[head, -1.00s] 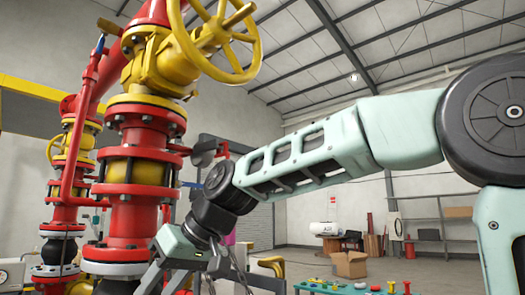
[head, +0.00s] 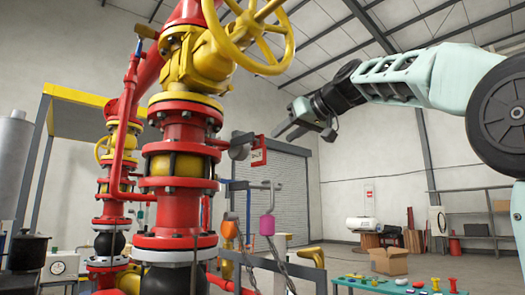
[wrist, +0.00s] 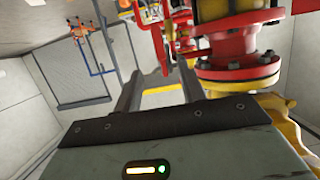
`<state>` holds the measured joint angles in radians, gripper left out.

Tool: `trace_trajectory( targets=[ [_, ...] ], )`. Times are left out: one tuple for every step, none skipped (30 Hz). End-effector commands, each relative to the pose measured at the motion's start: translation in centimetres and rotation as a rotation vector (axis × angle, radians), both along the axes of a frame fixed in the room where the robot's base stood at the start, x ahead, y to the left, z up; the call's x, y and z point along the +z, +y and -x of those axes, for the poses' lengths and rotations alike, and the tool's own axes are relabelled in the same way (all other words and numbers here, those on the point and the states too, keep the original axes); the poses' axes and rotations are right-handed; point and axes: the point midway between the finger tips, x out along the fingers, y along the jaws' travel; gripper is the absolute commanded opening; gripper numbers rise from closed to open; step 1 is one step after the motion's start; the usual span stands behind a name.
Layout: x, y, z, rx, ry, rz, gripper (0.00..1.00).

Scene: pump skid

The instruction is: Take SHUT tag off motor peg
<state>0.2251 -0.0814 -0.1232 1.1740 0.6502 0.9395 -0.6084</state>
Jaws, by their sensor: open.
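A small red-framed tag with a pale face (head: 258,151) hangs beside a grey round fitting (head: 240,148), right of the red and yellow pipe stack in the head view. Its lettering is too small to read, and the peg itself cannot be made out clearly. My gripper (head: 282,132) is open and empty, its fingers pointing left. In the picture it is just above and right of the tag; the depth between them is unclear. In the wrist view the two fingers of my gripper (wrist: 160,88) stand apart with nothing held between them.
The red flanged pipe stack (head: 178,200) and yellow handwheel (head: 255,35) stand left of my gripper. A pink item (head: 267,225) and an orange item (head: 229,230) hang below near chains. A teal table (head: 400,286) and cardboard box (head: 388,261) are lower right.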

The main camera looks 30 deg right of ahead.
Motion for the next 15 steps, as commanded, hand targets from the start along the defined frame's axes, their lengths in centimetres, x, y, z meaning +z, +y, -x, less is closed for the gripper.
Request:
trace_trajectory(
  targets=[
    [-0.2, 0.2, -1.0, 0.002, 0.004, -0.001, 0.40],
    [-0.4, 0.3, -1.6, 0.001, 0.004, -0.002, 0.40],
    [-0.6, 0.5, -2.3, 0.002, 0.004, -0.002, 0.40],
    [-0.7, 0.6, -2.9, 0.002, 0.004, -0.002, 0.40],
    [-0.9, 0.7, -3.4, 0.002, 0.004, -0.002, 0.40],
    [-1.1, 0.8, -4.1, 0.002, 0.005, -0.002, 0.40],
    [-1.3, 0.9, -4.7, 0.001, 0.004, -0.002, 0.40],
    [-1.5, 1.1, -5.2, 0.001, 0.004, -0.002, 0.40],
    [-1.7, 1.2, -5.9, 0.001, 0.004, -0.002, 0.40],
    [-1.8, 1.3, -6.5, 0.001, 0.004, -0.002, 0.40],
    [-2.0, 1.4, -7.0, 0.001, 0.005, -0.001, 0.40],
    [-2.3, 1.6, -7.7, 0.001, 0.005, -0.001, 0.40],
    [-2.4, 1.7, -8.2, 0.001, 0.005, -0.001, 0.40],
    [-2.5, 1.7, -8.7, 0.002, 0.004, -0.001, 0.40],
    [-2.8, 1.9, -9.4, 0.002, 0.005, -0.001, 0.40]
  ],
)
